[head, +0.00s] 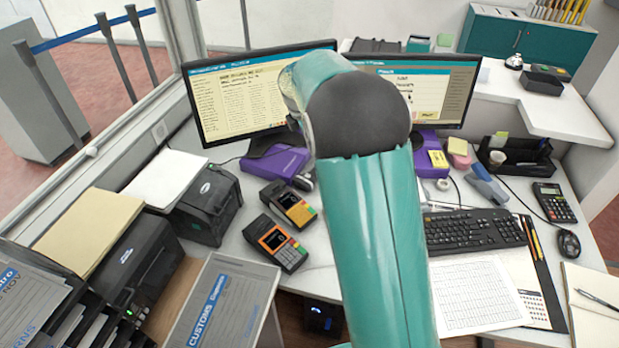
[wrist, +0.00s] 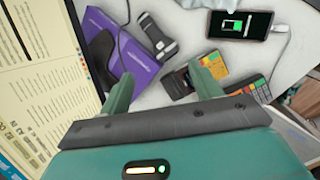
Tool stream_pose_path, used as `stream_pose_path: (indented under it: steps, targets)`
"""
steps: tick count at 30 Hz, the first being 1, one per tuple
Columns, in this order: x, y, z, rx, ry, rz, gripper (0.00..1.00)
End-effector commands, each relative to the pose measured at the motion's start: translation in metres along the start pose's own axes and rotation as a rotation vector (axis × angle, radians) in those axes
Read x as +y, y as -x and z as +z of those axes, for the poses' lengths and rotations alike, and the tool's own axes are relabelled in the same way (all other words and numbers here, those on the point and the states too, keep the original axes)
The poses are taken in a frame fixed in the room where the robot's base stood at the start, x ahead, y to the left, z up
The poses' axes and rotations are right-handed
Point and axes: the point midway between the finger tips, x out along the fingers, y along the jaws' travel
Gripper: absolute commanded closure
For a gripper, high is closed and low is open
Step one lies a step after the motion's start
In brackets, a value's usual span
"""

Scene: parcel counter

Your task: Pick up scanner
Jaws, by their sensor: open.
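The scanner (wrist: 158,38) looks like a grey and black handheld device with a cable. In the wrist view it lies on the white counter beside a purple monitor base, beyond my fingertips. In the head view only a small dark part of it seems to show (head: 303,183), left of my arm; the arm hides the rest. In the head view the gripper is hidden behind my arm.
Two card terminals (head: 289,206) (head: 276,243) lie left of my arm; they are near my right finger in the wrist view. A charging phone (wrist: 240,24) lies beyond. Purple monitor bases (head: 275,163) stand behind. A keyboard (head: 474,232) and papers fill the right side.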

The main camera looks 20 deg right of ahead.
Motion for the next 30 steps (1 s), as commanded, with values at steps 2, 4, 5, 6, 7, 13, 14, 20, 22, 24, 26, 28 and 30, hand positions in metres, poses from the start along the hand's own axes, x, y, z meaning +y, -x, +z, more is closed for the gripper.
stream_pose_path:
  steps: [2, 4, 5, 6, 7, 13, 14, 20, 22, 24, 26, 28, 30]
  targets:
    - [0.012, -0.031, -0.002, -0.019, 0.11, -0.02, 0.36]
    - [0.021, -0.055, -0.003, -0.034, 0.209, -0.033, 0.36]
    - [0.024, -0.065, -0.003, -0.04, 0.249, -0.039, 0.36]
    - [0.028, -0.077, -0.004, -0.046, 0.3, -0.046, 0.36]
    - [0.03, -0.086, -0.005, -0.051, 0.335, -0.051, 0.36]
    - [0.04, -0.12, -0.008, -0.07, 0.485, -0.072, 0.36]
    - [0.041, -0.123, -0.009, -0.071, 0.495, -0.074, 0.36]
    - [0.039, -0.148, -0.007, -0.072, 0.508, -0.078, 0.36]
    - [0.038, -0.163, -0.006, -0.072, 0.507, -0.079, 0.36]
    - [0.037, -0.177, -0.004, -0.071, 0.507, -0.079, 0.36]
    - [0.036, -0.187, -0.003, -0.072, 0.507, -0.078, 0.36]
    - [0.036, -0.198, -0.002, -0.072, 0.506, -0.077, 0.36]
    - [0.036, -0.205, -0.002, -0.072, 0.505, -0.076, 0.36]
